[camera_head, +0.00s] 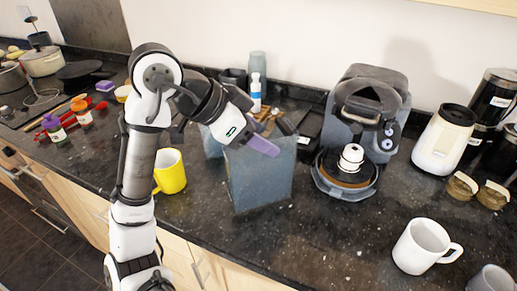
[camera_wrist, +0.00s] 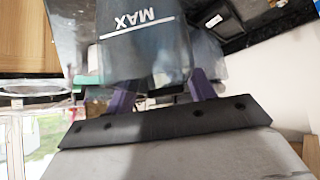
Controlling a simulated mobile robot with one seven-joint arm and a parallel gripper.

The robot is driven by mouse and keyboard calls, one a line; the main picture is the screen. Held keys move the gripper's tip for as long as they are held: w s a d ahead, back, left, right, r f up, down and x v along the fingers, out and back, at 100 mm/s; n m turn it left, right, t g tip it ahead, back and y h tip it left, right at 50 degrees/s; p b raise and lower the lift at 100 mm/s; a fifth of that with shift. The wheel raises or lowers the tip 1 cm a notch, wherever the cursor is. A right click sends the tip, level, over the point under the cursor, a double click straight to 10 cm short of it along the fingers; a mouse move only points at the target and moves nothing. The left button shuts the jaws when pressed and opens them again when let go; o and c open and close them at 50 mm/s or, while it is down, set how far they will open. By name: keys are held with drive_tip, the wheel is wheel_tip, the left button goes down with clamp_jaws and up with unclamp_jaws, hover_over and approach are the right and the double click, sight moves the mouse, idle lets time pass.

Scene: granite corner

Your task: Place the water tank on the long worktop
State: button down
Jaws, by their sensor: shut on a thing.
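The water tank (camera_head: 262,182) is a bluish, see-through, box-shaped container in the middle of the head view, upright over the dark long worktop (camera_head: 330,235). In the wrist view the tank (camera_wrist: 135,55) fills the upper middle, with a MAX line printed on its wall. My gripper (camera_head: 262,147) is at the tank's upper edge. In the wrist view its purple fingers (camera_wrist: 162,90) are shut on the tank. The tank's base is low, but I cannot tell whether it touches the worktop.
A yellow mug (camera_head: 171,172) stands left of the tank. The coffee machine (camera_head: 362,130) is to the right. Behind the tank are a blue-and-white bottle (camera_head: 255,92) and utensils. A white mug (camera_head: 424,246) stands front right. The worktop between tank and white mug is clear.

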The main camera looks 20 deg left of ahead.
drive_tip(key=shift+f, duration=2.1)
drive_tip(key=c, duration=0.5)
unclamp_jaws()
drive_tip(key=b+v, duration=0.2)
drive_tip(key=v, duration=1)
